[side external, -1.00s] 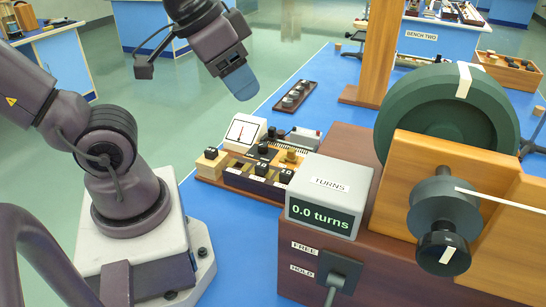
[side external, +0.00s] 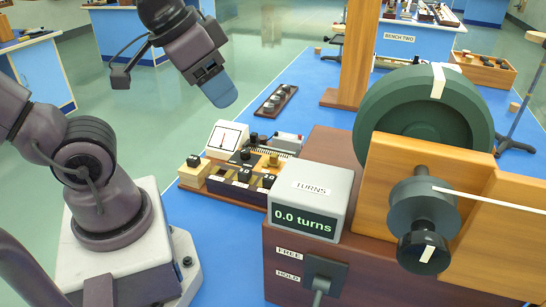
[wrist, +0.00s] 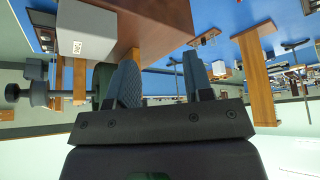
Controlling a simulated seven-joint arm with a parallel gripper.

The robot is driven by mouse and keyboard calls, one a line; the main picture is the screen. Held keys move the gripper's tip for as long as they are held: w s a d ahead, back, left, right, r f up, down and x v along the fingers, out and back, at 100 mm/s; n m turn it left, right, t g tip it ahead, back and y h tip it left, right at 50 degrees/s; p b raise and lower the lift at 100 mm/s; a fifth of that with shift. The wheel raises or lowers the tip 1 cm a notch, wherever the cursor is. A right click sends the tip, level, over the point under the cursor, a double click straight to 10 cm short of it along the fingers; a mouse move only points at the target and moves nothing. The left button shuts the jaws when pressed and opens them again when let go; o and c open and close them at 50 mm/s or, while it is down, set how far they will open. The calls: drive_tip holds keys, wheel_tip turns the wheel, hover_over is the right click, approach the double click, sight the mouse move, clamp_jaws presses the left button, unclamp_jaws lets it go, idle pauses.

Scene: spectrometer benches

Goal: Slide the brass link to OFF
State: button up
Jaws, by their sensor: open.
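The small switch board (side external: 228,193) stands on the blue bench left of the TURNS display. It carries a white dial meter, black blocks with small marks and a brass-coloured piece (side external: 273,160) near its back right. I cannot tell for sure whether that piece is the brass link, and no OFF mark is readable. My gripper (side external: 222,92) hangs in the air above and behind the board, apart from it. In the wrist view my gripper (wrist: 158,70) shows two spread fingers with nothing held between them.
The TURNS box (side external: 312,195) reads 0.0 turns. Right of it are a green wheel (side external: 400,105) and a dark knob (side external: 424,250). A lever plate (side external: 325,270) has FREE and HOLD labels. A wooden post (side external: 358,55) and a dark tray (side external: 276,100) stand behind.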

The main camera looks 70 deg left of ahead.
drive_tip(key=n+g, duration=0.6)
drive_tip(key=n, duration=0.3)
hover_over(275, 155)
wheel_tip(275, 155, down, 16)
wheel_tip(275, 155, down, 13)
drive_tip(key=shift+a+r, duration=0.15)
drive_tip(key=shift+r, duration=0.05)
clamp_jaws()
